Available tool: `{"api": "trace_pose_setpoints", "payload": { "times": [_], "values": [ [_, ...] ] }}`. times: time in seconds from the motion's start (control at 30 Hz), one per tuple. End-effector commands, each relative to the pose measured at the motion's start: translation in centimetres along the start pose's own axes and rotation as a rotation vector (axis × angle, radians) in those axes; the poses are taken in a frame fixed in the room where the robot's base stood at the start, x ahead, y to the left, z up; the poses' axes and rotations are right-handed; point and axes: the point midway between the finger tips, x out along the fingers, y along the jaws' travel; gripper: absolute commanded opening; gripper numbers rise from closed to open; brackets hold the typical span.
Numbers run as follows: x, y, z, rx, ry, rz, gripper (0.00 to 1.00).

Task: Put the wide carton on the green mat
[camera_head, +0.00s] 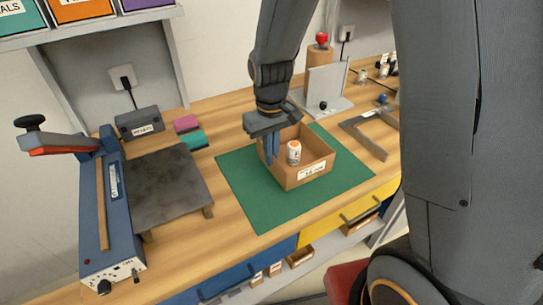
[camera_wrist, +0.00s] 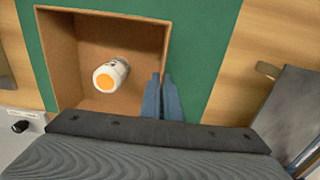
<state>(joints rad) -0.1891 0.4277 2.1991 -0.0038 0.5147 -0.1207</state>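The wide carton (camera_head: 312,172) is an open brown cardboard box with a white label on its front. It is upright over the middle of the green mat (camera_head: 252,205); whether its base touches the mat everywhere I cannot tell. A small white bottle with an orange cap (camera_head: 293,152) is inside it. My gripper (camera_head: 271,150) points down at the carton's left wall. In the wrist view the blue fingers (camera_wrist: 160,97) are close together, one on each side of the wall of the carton (camera_wrist: 100,20), pinching it.
A blue machine (camera_head: 110,205) with a dark plate (camera_head: 160,185) stands on the left. Pink and teal blocks (camera_head: 188,130) lie behind the mat. A grey upright plate stand (camera_head: 325,90) and a metal square (camera_head: 370,135) are at the right. Bare wood surrounds the mat.

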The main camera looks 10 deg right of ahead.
Motion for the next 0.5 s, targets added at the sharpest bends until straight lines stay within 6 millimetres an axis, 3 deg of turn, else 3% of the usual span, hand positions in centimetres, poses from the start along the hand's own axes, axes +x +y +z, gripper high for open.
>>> {"api": "trace_pose_setpoints", "payload": {
  "times": [0.13, 0.5],
  "values": [
    [1.06, -0.05, 0.02, -0.001, 0.0, 0.0, 0.0],
    [1.44, -0.06, -0.02, -0.001, 0.001, 0.0, 0.0]
  ]
}}
